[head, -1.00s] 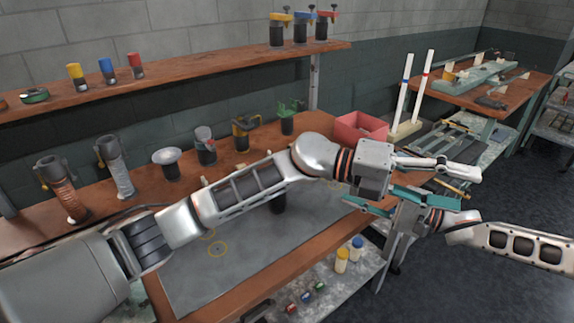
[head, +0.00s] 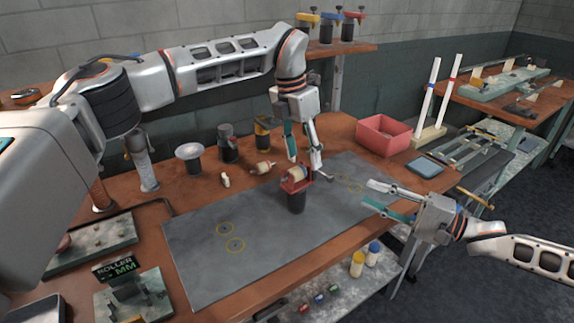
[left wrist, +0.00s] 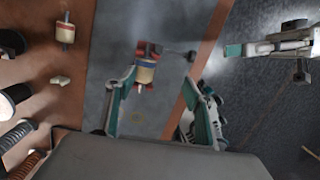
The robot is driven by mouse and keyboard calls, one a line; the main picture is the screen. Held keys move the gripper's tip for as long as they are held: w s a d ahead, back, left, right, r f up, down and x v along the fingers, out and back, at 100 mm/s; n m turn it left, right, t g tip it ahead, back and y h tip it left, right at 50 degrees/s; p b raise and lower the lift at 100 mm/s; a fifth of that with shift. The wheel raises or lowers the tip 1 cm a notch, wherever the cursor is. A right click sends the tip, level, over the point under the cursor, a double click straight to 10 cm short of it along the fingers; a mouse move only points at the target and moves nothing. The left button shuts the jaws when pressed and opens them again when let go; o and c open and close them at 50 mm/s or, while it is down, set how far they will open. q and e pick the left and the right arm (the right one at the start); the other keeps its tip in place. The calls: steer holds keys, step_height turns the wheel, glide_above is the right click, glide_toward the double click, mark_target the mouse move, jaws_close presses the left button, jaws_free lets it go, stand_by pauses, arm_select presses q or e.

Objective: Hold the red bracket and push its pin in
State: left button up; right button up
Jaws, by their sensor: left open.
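A thin dark rod with a knob (left wrist: 191,55), apparently the pin, sticks out of the bracket's right side. My left gripper (head: 305,166) is open and points down at the bracket, fingers apart. Whether a finger touches it I cannot tell. My right gripper (head: 368,194) is open and empty, right of the bench's front edge.
A loose roller (head: 264,167) and a small cream piece (head: 225,180) lie behind the mat (head: 210,270). A red bin (head: 384,135) stands at the bench's right end. Several dark holders line the back. The mat's front left is clear apart from yellow rings.

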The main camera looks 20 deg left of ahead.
mark_target(287, 180)
arm_select(q)
steer(key=shift+g+y, duration=0.4)
steer(key=shift+y, duration=0.5)
steer(key=a+f, duration=0.1)
steer(key=s+a+f, duration=0.1)
steer(key=a+f, duration=0.1)
steer(key=shift+s+a+f, duration=0.1)
steer(key=shift+a+f, duration=0.25)
steer(key=shift+f, duration=3.8)
